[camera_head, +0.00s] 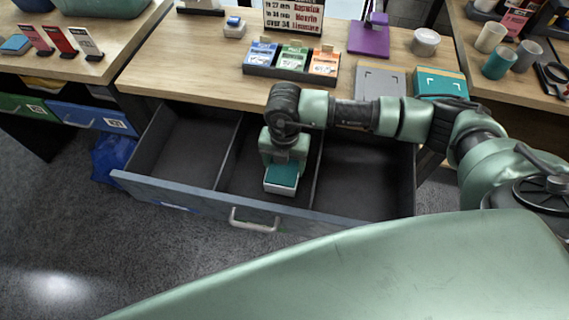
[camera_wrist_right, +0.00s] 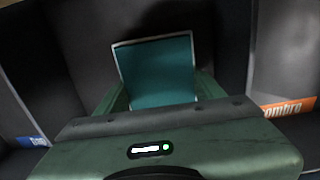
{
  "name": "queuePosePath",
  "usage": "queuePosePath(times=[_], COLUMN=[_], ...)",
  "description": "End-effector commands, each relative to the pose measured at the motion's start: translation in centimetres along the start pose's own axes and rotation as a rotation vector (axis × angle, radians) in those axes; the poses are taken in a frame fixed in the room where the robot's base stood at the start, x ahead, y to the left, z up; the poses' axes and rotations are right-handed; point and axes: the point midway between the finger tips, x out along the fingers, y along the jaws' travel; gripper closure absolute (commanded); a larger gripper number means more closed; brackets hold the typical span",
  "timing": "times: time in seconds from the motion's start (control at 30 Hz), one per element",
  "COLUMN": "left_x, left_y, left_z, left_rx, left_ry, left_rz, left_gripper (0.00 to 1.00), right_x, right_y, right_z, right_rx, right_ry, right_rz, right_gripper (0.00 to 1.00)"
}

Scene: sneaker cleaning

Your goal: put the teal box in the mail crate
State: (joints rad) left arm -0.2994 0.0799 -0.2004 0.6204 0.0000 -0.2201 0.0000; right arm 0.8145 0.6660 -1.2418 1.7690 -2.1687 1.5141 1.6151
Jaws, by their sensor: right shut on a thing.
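The teal box (camera_head: 281,178), teal on top with pale sides, is in the middle compartment of the open drawer (camera_head: 190,190). My right gripper (camera_head: 283,162) points down into that compartment and is shut on the box. In the right wrist view the teal box (camera_wrist_right: 156,72) shows its flat teal face with a pale rim between the green fingers. Whether it touches the drawer floor I cannot tell. My left gripper is not in view. I cannot pick out a mail crate for certain; a green bin (camera_head: 108,7) is partly visible at the top left.
Dividers split the drawer; its left compartment (camera_head: 188,145) is empty. On the table (camera_head: 190,62) stand a card tray (camera_head: 290,75), a purple stand (camera_head: 369,38), a grey panel (camera_head: 380,80) and a teal flat item (camera_head: 440,82). Cups (camera_head: 499,64) are at right.

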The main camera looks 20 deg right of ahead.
Motion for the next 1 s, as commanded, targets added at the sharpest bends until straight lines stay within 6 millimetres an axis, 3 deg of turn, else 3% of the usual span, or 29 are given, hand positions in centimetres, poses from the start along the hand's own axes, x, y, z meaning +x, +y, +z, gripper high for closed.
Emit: queuePosePath(times=[0.03, 0.1, 0.53, 1.0], left_x=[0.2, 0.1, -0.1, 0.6], left_y=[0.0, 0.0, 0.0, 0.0], left_z=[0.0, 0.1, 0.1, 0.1], left_rx=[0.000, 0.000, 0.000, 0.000], left_ry=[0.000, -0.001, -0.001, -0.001], left_rz=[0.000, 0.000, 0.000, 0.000], left_gripper=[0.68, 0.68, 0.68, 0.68], right_x=[0.2, 0.1, -0.7, -9.8], right_y=[0.0, 0.0, 0.1, 0.1], right_z=[0.0, 0.0, 0.0, 0.0], right_rx=[0.000, 0.000, -0.001, -0.001], right_ry=[0.000, 0.000, 0.000, -0.002], right_rz=[0.000, 0.000, 0.002, 0.002], right_gripper=[0.29, 0.10, 0.10, 0.10])
